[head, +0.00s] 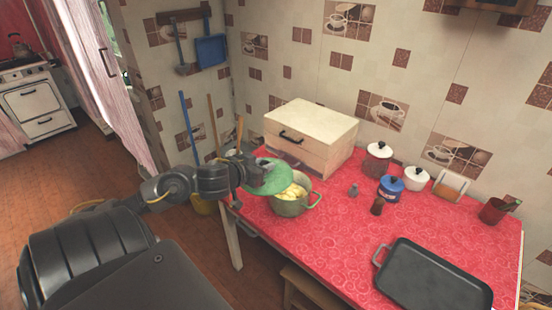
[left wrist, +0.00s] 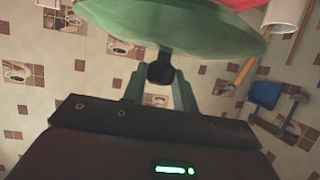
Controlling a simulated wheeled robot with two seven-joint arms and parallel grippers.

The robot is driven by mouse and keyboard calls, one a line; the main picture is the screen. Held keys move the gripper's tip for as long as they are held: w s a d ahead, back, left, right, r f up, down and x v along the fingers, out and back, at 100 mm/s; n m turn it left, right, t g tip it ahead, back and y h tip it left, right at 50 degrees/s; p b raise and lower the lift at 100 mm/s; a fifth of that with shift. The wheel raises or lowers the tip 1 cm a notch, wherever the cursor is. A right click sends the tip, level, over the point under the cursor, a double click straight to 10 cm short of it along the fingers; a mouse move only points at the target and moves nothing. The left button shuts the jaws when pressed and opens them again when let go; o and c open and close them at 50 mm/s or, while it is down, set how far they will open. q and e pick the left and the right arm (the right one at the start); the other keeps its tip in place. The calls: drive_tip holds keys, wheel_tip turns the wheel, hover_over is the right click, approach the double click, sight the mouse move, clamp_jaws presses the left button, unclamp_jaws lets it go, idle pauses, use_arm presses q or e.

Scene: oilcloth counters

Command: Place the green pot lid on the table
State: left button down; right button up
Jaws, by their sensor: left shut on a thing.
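The green pot lid (head: 268,176) is held up by my left gripper (head: 250,176), just above and to the left of the green pot (head: 294,207). The lid is tilted, and its edge overlaps the pot's far left rim in the head view. In the left wrist view the lid (left wrist: 180,22) fills the top, and my left gripper (left wrist: 160,82) is shut on its dark knob. The pot stands open on the red table (head: 345,235) near its left edge, with pale yellow food inside. My right gripper is not in view.
A wooden bread box (head: 312,138) stands behind the pot. A black tray (head: 432,278) lies at the front right. Red, blue and white canisters (head: 390,187) stand at the back, with a small brown bottle (head: 377,206) nearby. The table's middle front is clear.

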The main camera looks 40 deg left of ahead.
use_arm(q)
drive_tip(key=shift+v, duration=1.2)
drive_tip(key=shift+w+a, duration=0.1)
drive_tip(key=shift+a, duration=0.05)
